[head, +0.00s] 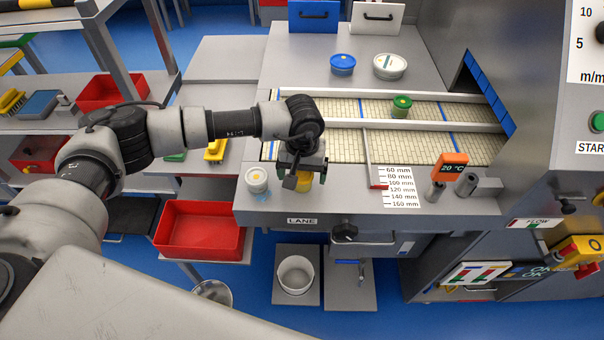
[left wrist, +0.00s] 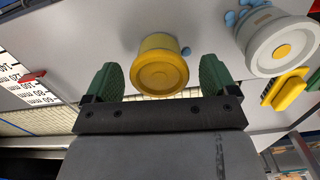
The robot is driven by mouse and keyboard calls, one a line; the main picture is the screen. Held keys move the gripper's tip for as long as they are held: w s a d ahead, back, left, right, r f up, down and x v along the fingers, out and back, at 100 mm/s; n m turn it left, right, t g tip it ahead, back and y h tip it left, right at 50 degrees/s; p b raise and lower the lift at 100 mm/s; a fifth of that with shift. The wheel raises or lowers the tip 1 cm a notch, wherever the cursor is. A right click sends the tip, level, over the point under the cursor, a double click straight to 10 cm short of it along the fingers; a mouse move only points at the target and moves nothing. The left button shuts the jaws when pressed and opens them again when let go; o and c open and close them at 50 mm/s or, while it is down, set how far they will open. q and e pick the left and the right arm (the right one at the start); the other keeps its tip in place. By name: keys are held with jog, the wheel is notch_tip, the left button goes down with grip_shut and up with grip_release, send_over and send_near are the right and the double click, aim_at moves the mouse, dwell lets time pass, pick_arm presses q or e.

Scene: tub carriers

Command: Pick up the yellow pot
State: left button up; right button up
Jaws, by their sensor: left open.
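The yellow pot (head: 304,184) stands on the grey front ledge of the machine, partly hidden by my left gripper (head: 302,174) in the head view. In the left wrist view the yellow pot (left wrist: 160,66) shows its round end toward the camera. The green fingers of my left gripper (left wrist: 158,82) stand apart, one on each side of the pot's near edge, with gaps between. The gripper is open and holds nothing. My right gripper is out of view.
A white pot (head: 257,180) stands left of the yellow pot, with blue bits beside it in the left wrist view. A green pot (head: 401,107) sits on the tiled lane. A red tray (head: 200,230) lies below left.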

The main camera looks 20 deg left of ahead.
pick_arm(q)
jog(key=c, duration=1)
jog(key=shift+c, duration=0.2)
